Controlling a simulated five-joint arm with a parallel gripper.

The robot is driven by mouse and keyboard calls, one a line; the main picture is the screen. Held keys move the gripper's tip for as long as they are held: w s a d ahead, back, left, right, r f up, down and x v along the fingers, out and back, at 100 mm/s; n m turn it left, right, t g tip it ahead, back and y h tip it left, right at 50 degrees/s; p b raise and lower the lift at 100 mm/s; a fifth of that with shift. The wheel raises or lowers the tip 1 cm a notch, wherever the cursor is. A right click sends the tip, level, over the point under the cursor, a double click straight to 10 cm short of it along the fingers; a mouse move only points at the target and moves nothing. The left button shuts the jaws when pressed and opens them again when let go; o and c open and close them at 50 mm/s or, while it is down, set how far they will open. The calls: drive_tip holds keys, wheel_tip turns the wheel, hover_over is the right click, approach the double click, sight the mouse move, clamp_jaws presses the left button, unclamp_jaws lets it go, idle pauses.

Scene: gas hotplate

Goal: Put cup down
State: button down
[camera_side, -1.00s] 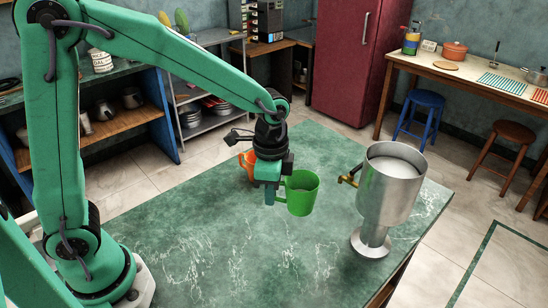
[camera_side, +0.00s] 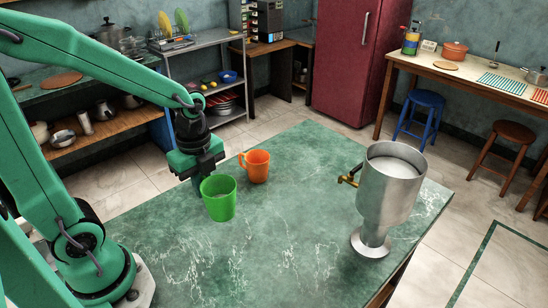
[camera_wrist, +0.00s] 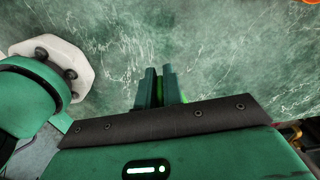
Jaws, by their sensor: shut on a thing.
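A bright green cup (camera_side: 219,204) is upright over the left part of the green marble table in the side view. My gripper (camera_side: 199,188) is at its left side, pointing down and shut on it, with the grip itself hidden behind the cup. In the wrist view my gripper's fingers (camera_wrist: 163,88) are close together, with a bit of brighter green from the cup (camera_wrist: 182,97) between and beside them. I cannot tell whether the cup's base touches the table.
An orange mug (camera_side: 257,167) stands behind and right of the green cup, close by. A tall metal urn with a brass tap (camera_side: 388,195) stands at the table's right. The front and middle of the marble table (camera_side: 285,235) are clear.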

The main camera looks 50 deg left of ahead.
drive_tip(key=shift+s+a+m, duration=0.3)
drive_tip(key=shift+s, duration=0.1)
drive_tip(key=shift+f, duration=0.1)
drive_tip(key=a+f, duration=0.2)
drive_tip(key=a, duration=0.2)
drive_tip(key=a+f, duration=0.2)
drive_tip(key=a, duration=0.1)
drive_tip(key=a+f, duration=0.3)
drive_tip(key=a, duration=0.1)
drive_tip(key=shift+w+a, duration=0.3)
drive_tip(key=shift+w, duration=0.05)
drive_tip(key=shift+f, duration=1.95)
drive_tip(key=shift+f, duration=0.2)
drive_tip(key=c, duration=1.5)
unclamp_jaws()
drive_tip(key=shift+c, duration=0.2)
drive_tip(key=shift+r, duration=0.15)
